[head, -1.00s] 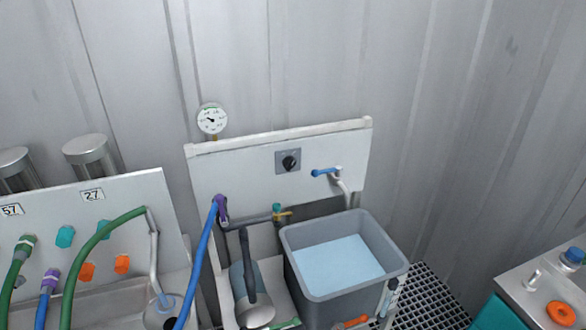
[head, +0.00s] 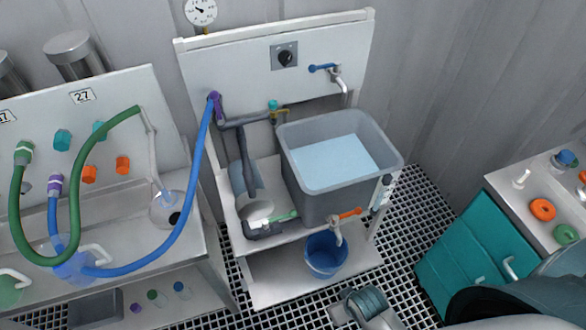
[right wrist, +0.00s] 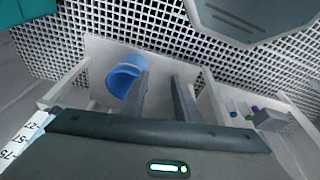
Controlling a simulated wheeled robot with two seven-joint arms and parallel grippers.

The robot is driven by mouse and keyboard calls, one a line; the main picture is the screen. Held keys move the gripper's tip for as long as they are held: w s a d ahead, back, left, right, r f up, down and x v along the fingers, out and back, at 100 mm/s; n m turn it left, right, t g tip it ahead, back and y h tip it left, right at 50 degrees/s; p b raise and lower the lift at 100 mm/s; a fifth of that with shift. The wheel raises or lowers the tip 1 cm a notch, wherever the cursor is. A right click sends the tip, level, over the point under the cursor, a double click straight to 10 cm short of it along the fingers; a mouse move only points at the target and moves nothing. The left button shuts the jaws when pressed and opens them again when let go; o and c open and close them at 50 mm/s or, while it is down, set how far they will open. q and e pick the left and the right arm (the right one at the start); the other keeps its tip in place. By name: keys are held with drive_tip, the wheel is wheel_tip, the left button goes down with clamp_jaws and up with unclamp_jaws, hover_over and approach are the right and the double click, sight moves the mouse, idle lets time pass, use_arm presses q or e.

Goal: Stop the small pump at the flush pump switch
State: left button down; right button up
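A switch (head: 285,56) with a dark round knob on a small grey plate is mounted on the upright white panel (head: 240,75), above the grey tub. Its knob position is too small to read. A grey pump-like body (head: 239,180) stands on the shelf left of the tub, partly behind a dark pipe. Whether it runs cannot be seen. My right gripper (right wrist: 162,88) shows in the right wrist view with its two fingers apart and nothing between them, above the floor grating and blue bucket. No gripper is near the switch. My left gripper is not in view.
The grey tub (head: 300,175) holds pale liquid. A blue-handled tap (head: 322,68) is right of the switch; a gauge (head: 201,11) is above the panel. A blue bucket (head: 326,254) stands below. A hose bench (head: 150,85) is left, a teal cabinet (head: 475,255) right.

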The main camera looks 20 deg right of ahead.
sight(288, 60)
drive_tip(key=w+d+r+m+t, duration=0.2)
drive_tip(key=w+r+t, duration=0.5)
drive_tip(key=w+r, duration=1.3)
drive_tip(key=w+d+r+m+t, duration=0.2)
drive_tip(key=w+r+m+t, duration=0.3)
drive_tip(key=w+r, duration=1.5)
drive_tip(key=w+t, duration=0.2)
drive_tip(key=t, duration=0.1)
drive_tip(key=shift+w+d+m, duration=0.2)
drive_tip(key=shift+w+m, duration=0.1)
drive_tip(key=shift+w, duration=0.15)
drive_tip(key=w+p, duration=0.1)
drive_tip(key=w, duration=0.4)
drive_tip(key=w+p, duration=0.1)
drive_tip(key=w, duration=0.4)
drive_tip(key=w+p, duration=0.1)
drive_tip(key=w, duration=0.4)
drive_tip(key=shift+w+a, duration=0.1)
drive_tip(key=shift+a, duration=0.2)
drive_tip(key=shift+w, duration=0.95)
clamp_jaws()
